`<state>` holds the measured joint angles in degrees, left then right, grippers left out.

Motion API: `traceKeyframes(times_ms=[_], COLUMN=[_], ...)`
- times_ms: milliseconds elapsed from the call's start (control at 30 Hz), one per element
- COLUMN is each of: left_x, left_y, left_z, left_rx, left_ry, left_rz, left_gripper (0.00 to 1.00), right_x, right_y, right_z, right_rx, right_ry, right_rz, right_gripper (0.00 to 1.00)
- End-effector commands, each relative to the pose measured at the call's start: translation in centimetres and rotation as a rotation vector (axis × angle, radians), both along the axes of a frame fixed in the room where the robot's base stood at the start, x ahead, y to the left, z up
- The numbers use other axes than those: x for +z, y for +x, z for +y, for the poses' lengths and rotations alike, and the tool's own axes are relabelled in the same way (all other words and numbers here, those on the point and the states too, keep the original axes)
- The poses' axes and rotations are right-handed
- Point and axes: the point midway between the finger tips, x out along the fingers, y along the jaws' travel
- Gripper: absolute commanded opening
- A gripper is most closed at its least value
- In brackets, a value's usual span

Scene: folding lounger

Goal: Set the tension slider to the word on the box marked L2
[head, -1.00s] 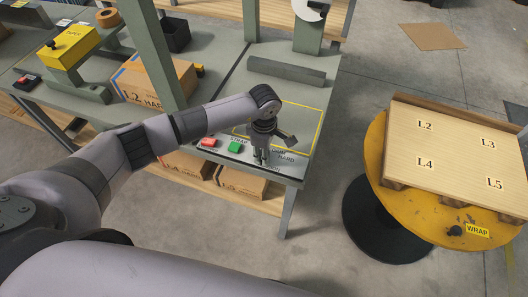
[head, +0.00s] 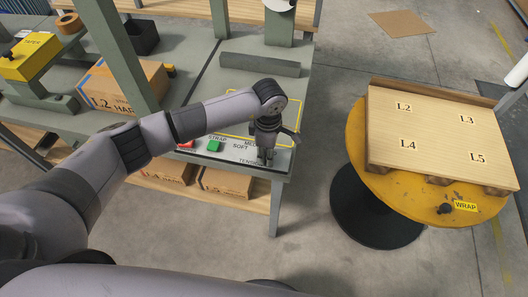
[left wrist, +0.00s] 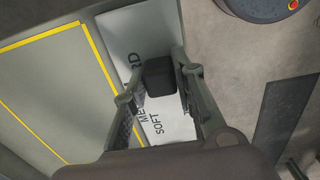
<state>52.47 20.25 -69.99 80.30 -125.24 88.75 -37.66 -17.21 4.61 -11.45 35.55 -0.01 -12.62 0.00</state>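The cardboard box (head: 146,76) marked L2 stands on the bench in the head view; the word beside L2 looks like HARD, partly cut off by a green post. The tension panel (head: 228,156) lies at the bench's front corner, with SOFT and MED readable. My left gripper (head: 266,158) is down on it and covers the HARD end. In the left wrist view, the black slider knob (left wrist: 160,76) sits between the left gripper's fingers (left wrist: 163,80), which appear closed on its sides. My right gripper is out of view.
A green button (head: 214,146) and a red button sit left of the gripper. A grey bar (head: 260,65) lies behind the panel. A yellow round table (head: 358,155) at right carries a wooden board (head: 435,130) marked L2 to L5. Open floor lies between.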

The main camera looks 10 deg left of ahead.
Motion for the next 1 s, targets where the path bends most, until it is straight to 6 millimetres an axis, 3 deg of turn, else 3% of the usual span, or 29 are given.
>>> traceKeyframes(times_ms=[300, 667, 767, 1000], left_x=[0.0, 0.6, 1.8, 7.0], left_y=[0.0, 0.0, 0.1, 0.1], left_z=[-0.2, -0.1, -0.1, -0.1], left_rx=[-0.003, -0.002, -0.003, -0.004], left_ry=[-0.004, -0.003, -0.004, -0.004], left_rz=[-0.001, -0.001, -0.004, -0.006], left_gripper=[0.45, 0.45, 0.45, 0.45], right_x=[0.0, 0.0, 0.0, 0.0], right_y=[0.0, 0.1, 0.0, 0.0], right_z=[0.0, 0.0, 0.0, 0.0], right_rx=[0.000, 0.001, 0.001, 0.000], right_ry=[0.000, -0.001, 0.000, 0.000], right_rz=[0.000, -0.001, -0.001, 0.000], right_gripper=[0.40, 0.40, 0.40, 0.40])
